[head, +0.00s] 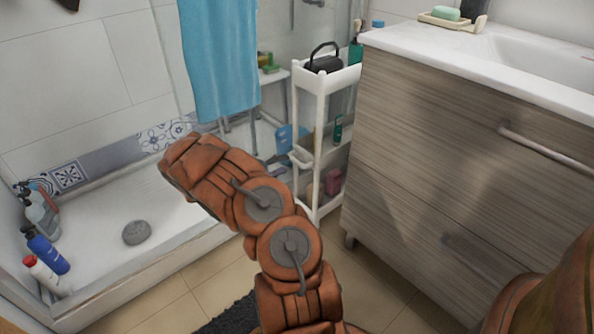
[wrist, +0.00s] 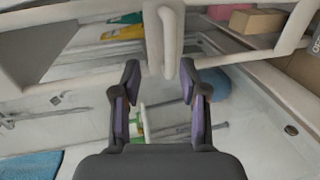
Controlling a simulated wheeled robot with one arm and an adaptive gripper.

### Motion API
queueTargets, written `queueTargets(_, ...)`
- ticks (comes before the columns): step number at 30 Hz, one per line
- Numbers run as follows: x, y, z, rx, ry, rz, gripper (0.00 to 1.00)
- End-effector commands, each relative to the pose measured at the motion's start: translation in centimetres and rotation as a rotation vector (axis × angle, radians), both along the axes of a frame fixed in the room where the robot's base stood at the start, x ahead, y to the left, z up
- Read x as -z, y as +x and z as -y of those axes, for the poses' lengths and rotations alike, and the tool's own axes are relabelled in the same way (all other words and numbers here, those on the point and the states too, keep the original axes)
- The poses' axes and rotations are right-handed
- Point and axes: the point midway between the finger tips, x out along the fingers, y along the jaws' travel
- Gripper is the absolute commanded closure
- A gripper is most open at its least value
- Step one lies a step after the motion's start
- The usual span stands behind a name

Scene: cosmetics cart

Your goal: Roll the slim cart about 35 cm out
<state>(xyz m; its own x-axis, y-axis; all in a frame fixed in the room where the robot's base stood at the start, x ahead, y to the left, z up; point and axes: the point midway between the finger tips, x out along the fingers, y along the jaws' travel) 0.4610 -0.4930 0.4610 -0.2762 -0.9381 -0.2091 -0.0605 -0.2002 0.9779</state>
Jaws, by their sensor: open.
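The slim white cart (head: 323,79) stands upright between the shower and the vanity, close beside the vanity's left side. A white handle (head: 300,158) sticks out at its near side. In the wrist view, the pale handle bar (wrist: 171,40) runs down from the top toward the space between my fingertips. My gripper (wrist: 160,70) is open, with one dark finger on each side of the bar's lower end. I cannot tell whether either finger touches it. In the head view my orange arm hides the gripper.
The wood-fronted vanity (head: 440,150) with a bar handle stands right of the cart. The shower tray (head: 105,225) with bottles (head: 45,250) is at left. A blue towel (head: 220,60) hangs behind. A black container (head: 325,62) sits on the cart's top shelf. Tiled floor shows in front.

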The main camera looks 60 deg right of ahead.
Motion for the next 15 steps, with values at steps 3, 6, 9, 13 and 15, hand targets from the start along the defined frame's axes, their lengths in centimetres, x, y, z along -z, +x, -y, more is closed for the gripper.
queueTargets(3,1.5,0.3,0.3,-0.012,0.002,0.001,0.57)
queueTargets(6,1.9,0.1,0.9,-0.014,0.002,0.004,0.57)
queueTargets(9,2.1,-0.2,2.0,-0.012,0.001,0.003,0.57)
queueTargets(13,2.5,-0.7,3.8,-0.011,0.001,0.004,0.57)
queueTargets(15,2.7,-1.0,4.8,-0.013,0.001,0.003,0.57)
